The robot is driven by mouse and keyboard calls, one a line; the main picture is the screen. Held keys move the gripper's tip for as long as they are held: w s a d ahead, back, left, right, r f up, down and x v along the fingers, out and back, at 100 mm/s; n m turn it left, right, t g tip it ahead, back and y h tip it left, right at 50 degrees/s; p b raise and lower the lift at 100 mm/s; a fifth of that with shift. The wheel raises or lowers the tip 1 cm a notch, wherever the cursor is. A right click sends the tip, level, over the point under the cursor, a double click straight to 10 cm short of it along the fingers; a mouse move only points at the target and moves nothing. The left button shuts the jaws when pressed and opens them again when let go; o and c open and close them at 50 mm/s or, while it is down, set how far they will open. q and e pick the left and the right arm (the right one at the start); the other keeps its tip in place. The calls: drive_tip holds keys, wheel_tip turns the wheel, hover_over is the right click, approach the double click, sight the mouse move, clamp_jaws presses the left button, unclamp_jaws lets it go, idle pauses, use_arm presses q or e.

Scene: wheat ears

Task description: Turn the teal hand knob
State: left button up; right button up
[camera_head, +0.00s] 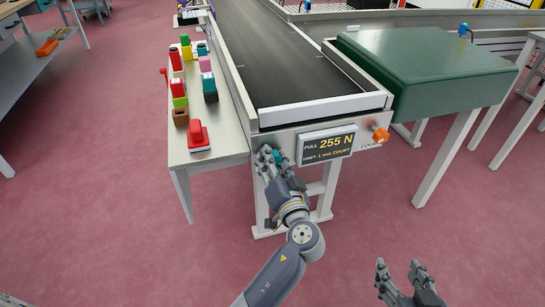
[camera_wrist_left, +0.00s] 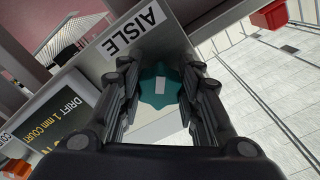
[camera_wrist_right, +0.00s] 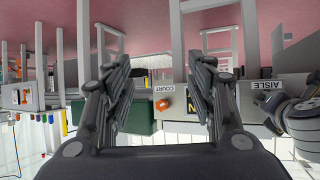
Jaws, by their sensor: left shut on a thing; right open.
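In the head view my left gripper (camera_head: 268,160) is at the end panel and hides most of the knob; a bit of teal (camera_head: 278,156) shows beside the fingers. My right gripper (camera_head: 402,280) is open and empty, low in front of the conveyor. It also shows open in the right wrist view (camera_wrist_right: 163,95).
A display (camera_head: 326,146) reading "PULL 255 N" and an orange knob (camera_head: 380,135) are right of my left gripper. A side table (camera_head: 222,135) with several colored blocks stands left. A green-topped table (camera_head: 425,65) stands right. Open pink floor lies in front.

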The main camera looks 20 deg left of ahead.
use_arm(q)
drive_tip(key=m, duration=0.1)
drive_tip(key=m+p, duration=0.1)
drive_tip(key=shift+r+m+p, duration=0.25)
drive_tip(key=shift+m+p, duration=0.05)
drive_tip(key=shift+m, duration=0.1)
drive_tip(key=shift+m+p, duration=0.65)
drive_tip(key=shift+m, duration=0.75)
drive_tip(key=shift+m+p, duration=0.45)
drive_tip(key=shift+m, duration=0.05)
use_arm(e)
drive_tip(key=s+d+f+g+h, duration=0.1)
drive_tip(key=s+d+f+g, duration=0.1)
drive_tip(key=s, duration=0.5)
drive_tip(key=s+d+f+g+h, duration=0.1)
drive_tip(key=s+d+f+g, duration=0.1)
drive_tip(key=s+f+g, duration=0.2)
drive_tip(key=s+g, duration=0.2)
drive_tip(key=s, duration=0.1)
drive_tip(key=shift+d+f, duration=0.35)
drive_tip(key=shift+d, duration=0.05)
drive_tip(key=shift+r, duration=0.1)
use_arm(q)
drive_tip(key=o, duration=1.1)
drive_tip(key=shift+f, duration=0.1)
drive_tip(key=shift+c, duration=0.2)
